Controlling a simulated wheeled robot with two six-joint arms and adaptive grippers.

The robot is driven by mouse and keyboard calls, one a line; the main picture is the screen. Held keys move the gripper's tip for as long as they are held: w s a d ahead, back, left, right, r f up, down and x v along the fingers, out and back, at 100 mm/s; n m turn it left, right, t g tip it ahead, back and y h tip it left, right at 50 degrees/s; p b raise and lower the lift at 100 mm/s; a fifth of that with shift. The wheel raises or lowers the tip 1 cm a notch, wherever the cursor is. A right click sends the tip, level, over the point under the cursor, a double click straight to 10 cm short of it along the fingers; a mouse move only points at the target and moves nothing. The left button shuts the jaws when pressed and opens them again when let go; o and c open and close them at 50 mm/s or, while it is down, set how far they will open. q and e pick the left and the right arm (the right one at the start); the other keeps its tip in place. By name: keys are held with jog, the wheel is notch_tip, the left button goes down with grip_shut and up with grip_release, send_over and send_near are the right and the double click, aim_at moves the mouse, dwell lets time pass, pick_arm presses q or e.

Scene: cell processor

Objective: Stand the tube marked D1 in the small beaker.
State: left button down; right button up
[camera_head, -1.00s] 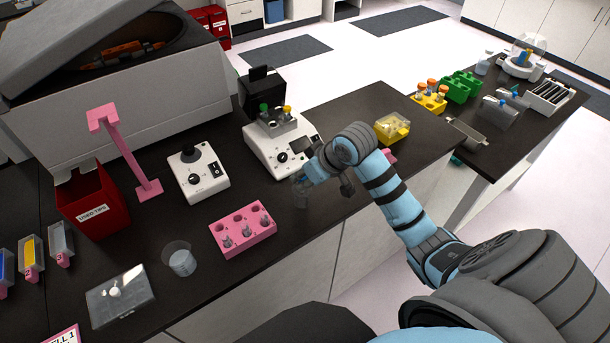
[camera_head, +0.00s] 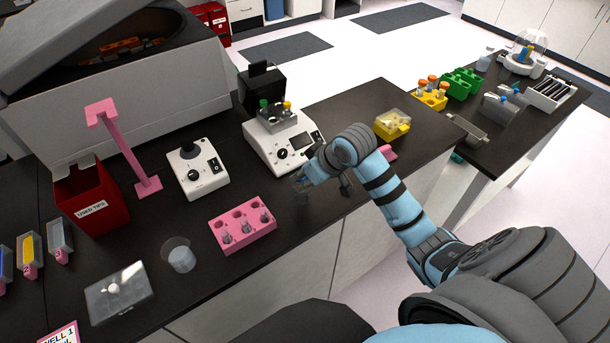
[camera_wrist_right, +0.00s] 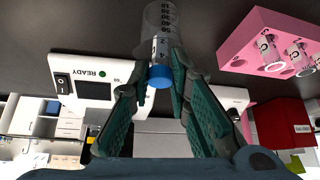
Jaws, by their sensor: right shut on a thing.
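My right gripper (camera_head: 301,182) is low over the counter, right of the pink rack. In the wrist view, which is upside down, its fingers (camera_wrist_right: 162,70) are shut on a clear tube with a blue cap (camera_wrist_right: 159,78). Its marking is not readable. A small clear graduated beaker (camera_wrist_right: 160,16) lies directly beyond the tube's lower end, and its walls overlap the tube. I cannot tell how deep the tube is in it or whether it touches the bottom. In the head view this beaker (camera_head: 302,196) is faint under the gripper. My left gripper is not in view.
The pink rack (camera_head: 258,236) holds several tubes. A wider clear beaker (camera_head: 180,259) stands left of it. A white device with a display (camera_head: 262,150) stands behind my gripper. A yellow box (camera_head: 392,126) is to the right. Some counter between rack and gripper is clear.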

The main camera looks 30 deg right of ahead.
jog(key=o, duration=0.8)
jog(key=shift+o, duration=0.2)
